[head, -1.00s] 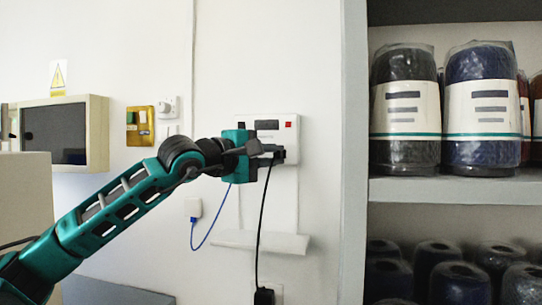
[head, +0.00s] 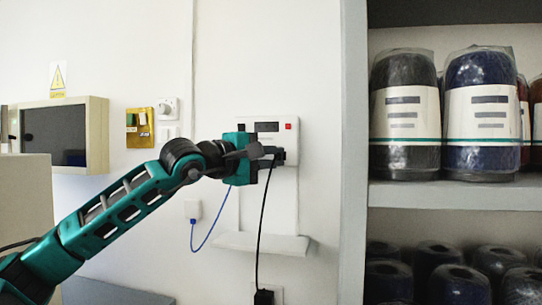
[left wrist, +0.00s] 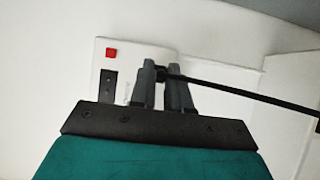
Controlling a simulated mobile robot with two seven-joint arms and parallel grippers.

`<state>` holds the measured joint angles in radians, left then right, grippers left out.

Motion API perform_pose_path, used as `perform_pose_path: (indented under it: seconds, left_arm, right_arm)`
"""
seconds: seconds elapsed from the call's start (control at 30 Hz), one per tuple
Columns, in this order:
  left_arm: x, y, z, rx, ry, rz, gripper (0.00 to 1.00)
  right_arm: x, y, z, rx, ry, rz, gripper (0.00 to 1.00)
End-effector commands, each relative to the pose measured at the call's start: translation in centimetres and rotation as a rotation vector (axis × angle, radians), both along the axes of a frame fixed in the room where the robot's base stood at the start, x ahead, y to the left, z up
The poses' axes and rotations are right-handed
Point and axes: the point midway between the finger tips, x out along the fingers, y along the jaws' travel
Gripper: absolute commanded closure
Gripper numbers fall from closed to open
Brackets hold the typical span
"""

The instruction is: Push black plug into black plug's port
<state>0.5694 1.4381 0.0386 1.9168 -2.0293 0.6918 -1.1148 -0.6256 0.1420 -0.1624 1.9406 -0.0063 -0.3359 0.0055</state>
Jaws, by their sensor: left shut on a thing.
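A white wall box (head: 287,138) with a red button and a dark display hangs on the wall. My left gripper (head: 267,152) is in front of its lower right part, shut on the black plug (head: 279,157). In the left wrist view the fingers (left wrist: 163,82) close around the plug (left wrist: 160,71), close against the box face (left wrist: 140,54). A black cable (left wrist: 240,91) runs from the plug and hangs down in the head view. The port is hidden behind the plug and fingers, so I cannot tell how deep the plug sits. My right gripper is not in view.
A small white ledge (head: 262,243) sticks out below the box. A blue cable (head: 213,228) hangs from a white wall socket (head: 193,209) on the left. A shelf (head: 450,194) with wrapped yarn cones stands on the right. A dark-fronted cabinet (head: 100,135) is at the left.

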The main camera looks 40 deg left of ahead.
Motion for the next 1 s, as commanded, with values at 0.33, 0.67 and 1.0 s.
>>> perform_pose_path:
  seconds: [0.33,0.67,1.0]
  left_arm:
    - [0.62,0.36,0.07,0.0,0.001,0.001,1.0]
    - [0.58,0.34,-0.02,0.0,0.001,0.001,0.54]
    - [0.32,0.41,-0.25,0.0,0.001,0.001,0.54]
  right_arm:
    - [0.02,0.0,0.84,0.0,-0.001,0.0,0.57]
    - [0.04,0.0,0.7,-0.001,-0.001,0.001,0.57]
    - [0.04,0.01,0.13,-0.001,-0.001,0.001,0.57]
